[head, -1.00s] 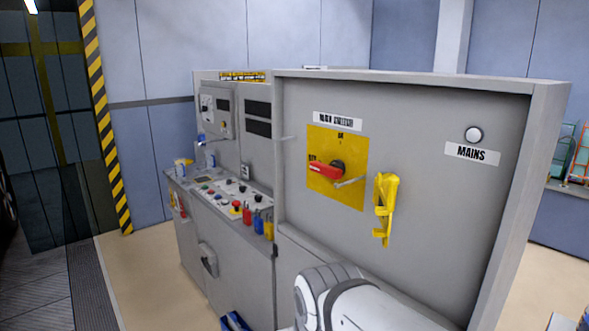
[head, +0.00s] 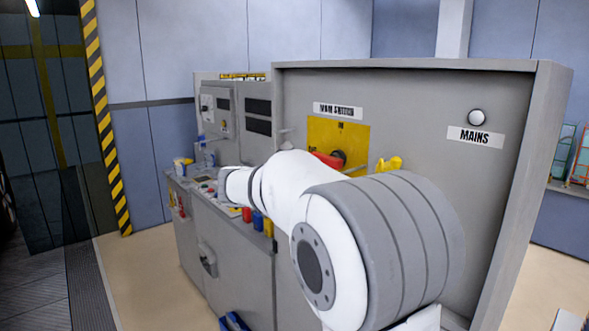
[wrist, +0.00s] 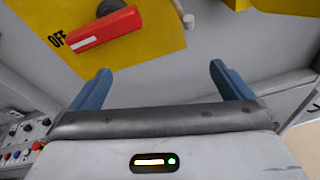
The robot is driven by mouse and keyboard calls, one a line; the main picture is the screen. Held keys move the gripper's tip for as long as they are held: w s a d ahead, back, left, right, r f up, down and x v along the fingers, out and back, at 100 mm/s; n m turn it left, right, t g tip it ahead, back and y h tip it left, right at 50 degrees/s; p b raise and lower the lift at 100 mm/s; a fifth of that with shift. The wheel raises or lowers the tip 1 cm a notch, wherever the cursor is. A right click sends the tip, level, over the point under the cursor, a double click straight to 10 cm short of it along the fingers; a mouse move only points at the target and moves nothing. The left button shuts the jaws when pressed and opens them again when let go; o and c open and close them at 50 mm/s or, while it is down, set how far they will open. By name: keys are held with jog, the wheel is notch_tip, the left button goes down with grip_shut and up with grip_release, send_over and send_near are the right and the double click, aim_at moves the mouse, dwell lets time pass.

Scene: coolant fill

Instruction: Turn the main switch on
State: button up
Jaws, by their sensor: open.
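The main switch has a red handle (head: 326,160) on a yellow plate (head: 355,133), under a "MAIN SWITCH" label (head: 338,110). In the head view my arm hides the lower part of the plate. In the wrist view the red handle (wrist: 104,27) lies near the top left, with its white-striped end by the word "OFF" (wrist: 57,39). My gripper (wrist: 154,78) is open and empty. Its two blue fingers are apart from the handle, which lies beyond and above the left finger. The head view does not show the fingers clearly.
A grey rod end (wrist: 188,19) sticks out beside the yellow plate. A yellow padlock-like piece (head: 389,163) is partly behind my arm. A round white MAINS lamp (head: 476,117) is at upper right. A control desk (head: 215,222) with buttons stands at left.

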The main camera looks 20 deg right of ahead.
aim_at(330, 159)
jog(key=w+r+n+t+h, duration=0.1)
jog(key=w+r+n+h, duration=0.2)
jog(key=w, duration=0.2)
jog(key=x, duration=0.2)
jog(key=p+x, duration=0.1)
jog(key=x, duration=0.3)
jog(key=shift+w+d+r, duration=0.15)
jog(key=shift+w+d, duration=0.05)
jog(key=shift+w, duration=0.3)
jog(key=shift+c, duration=0.6)
